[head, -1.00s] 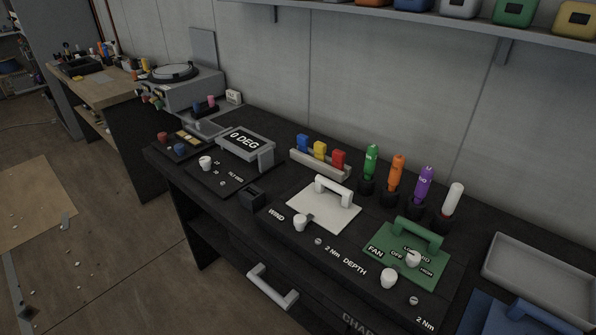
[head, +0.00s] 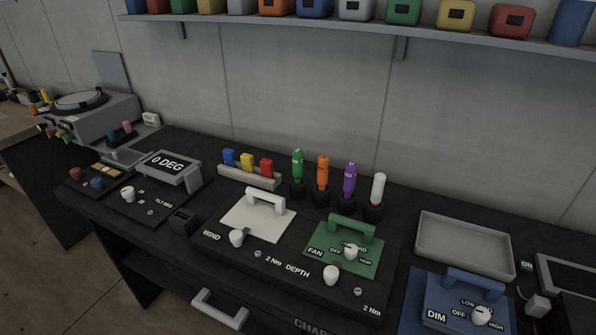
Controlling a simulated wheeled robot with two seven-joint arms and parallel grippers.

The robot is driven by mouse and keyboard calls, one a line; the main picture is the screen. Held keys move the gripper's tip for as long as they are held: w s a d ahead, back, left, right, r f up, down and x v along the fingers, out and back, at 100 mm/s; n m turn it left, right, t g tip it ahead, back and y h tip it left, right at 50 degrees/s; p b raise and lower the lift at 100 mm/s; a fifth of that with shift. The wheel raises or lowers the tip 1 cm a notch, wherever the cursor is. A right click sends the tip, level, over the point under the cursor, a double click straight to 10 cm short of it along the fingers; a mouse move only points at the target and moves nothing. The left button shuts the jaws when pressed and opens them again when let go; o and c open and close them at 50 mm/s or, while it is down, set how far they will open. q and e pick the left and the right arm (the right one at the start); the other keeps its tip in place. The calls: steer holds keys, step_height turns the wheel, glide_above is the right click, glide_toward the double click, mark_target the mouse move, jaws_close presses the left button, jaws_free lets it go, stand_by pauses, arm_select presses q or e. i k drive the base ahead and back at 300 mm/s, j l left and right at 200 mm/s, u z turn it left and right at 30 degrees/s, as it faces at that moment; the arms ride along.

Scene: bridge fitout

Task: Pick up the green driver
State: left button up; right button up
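The green driver (head: 298,166) stands upright in a black holder (head: 298,189) at the back of the dark bench. It is the leftmost in a row of drivers. To its right stand an orange driver (head: 323,170), a purple driver (head: 350,177) and a white driver (head: 377,188), each in its own black holder. Only the green driver's handle shows; its lower end is hidden in the holder. Neither of my grippers is in the head view.
A white panel with a handle (head: 245,224) and a green FAN panel (head: 320,249) lie in front of the drivers. A rack with coloured blocks (head: 250,177) is to their left. A grey tray (head: 463,248) is to the right. A shelf with coloured boxes (head: 290,25) hangs above.

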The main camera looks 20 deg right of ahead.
mark_target(297, 154)
steer(key=z, duration=0.4)
steer(key=k+z, duration=0.15)
steer(key=z, duration=0.2)
steer(key=l+z, duration=0.1)
steer(key=z, duration=0.3)
steer(key=i+j+z, duration=0.1)
steer(key=j, duration=0.5)
steer(key=i+j, duration=0.1)
steer(key=j, duration=0.5)
steer(key=z, duration=0.05)
